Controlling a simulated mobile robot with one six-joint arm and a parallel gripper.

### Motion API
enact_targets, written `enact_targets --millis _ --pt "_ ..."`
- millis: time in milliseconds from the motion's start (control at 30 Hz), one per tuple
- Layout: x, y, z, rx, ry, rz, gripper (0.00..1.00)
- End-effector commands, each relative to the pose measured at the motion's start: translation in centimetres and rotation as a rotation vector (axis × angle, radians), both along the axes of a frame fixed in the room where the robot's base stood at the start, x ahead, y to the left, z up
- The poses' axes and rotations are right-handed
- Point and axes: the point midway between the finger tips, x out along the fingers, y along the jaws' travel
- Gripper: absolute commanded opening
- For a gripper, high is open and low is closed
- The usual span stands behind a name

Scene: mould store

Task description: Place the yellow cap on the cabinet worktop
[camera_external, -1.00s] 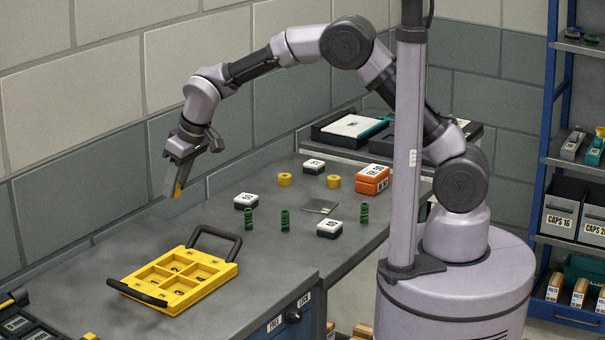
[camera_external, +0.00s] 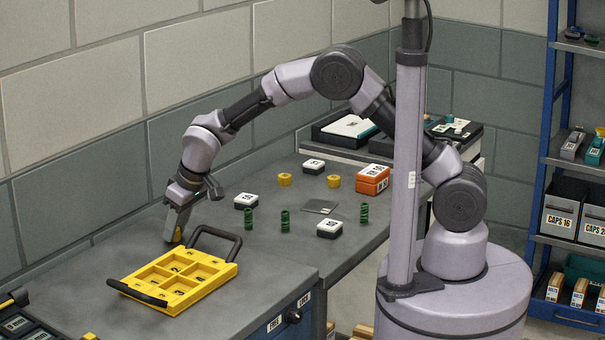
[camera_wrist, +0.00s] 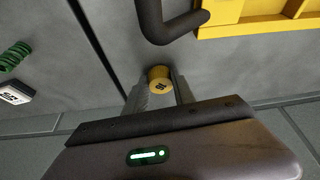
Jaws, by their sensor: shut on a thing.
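My gripper (camera_external: 176,232) points down, low over the grey cabinet worktop (camera_external: 95,262), behind the yellow tray and close to the wall. It is shut on a yellow cap (camera_wrist: 159,80), which shows between the two fingers in the wrist view. In the external view only a sliver of the cap (camera_external: 178,237) shows at the fingertips. The cap is at or just above the surface; I cannot tell whether it touches.
A yellow tray (camera_external: 209,292) with dark handles stands just in front of my gripper. To the right are green springs (camera_external: 285,222), black-and-white blocks (camera_external: 330,229), two other yellow caps (camera_external: 285,180) and orange boxes (camera_external: 372,187). Bare worktop lies left of the tray.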

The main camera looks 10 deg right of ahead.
Motion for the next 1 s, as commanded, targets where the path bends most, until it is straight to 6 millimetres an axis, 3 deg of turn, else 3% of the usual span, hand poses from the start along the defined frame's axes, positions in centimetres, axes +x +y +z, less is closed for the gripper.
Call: enact_targets --millis 67,100,200,567,833,1000 --pt "0.0 0.0 -0.4 0.0 0.0 0.0 0.0" --pt "0.0 0.0 -0.4 0.0 0.0 0.0 0.33" --pt "0.0 0.0 -0.3 0.0 0.0 0.0 0.52" --pt "0.0 0.0 0.5 0.0 0.0 0.0 0.52" --pt "-1.8 -2.1 7.4 0.003 -0.001 0.001 0.52" --pt "-2.6 -3.2 10.4 0.001 -0.001 0.0 0.52"
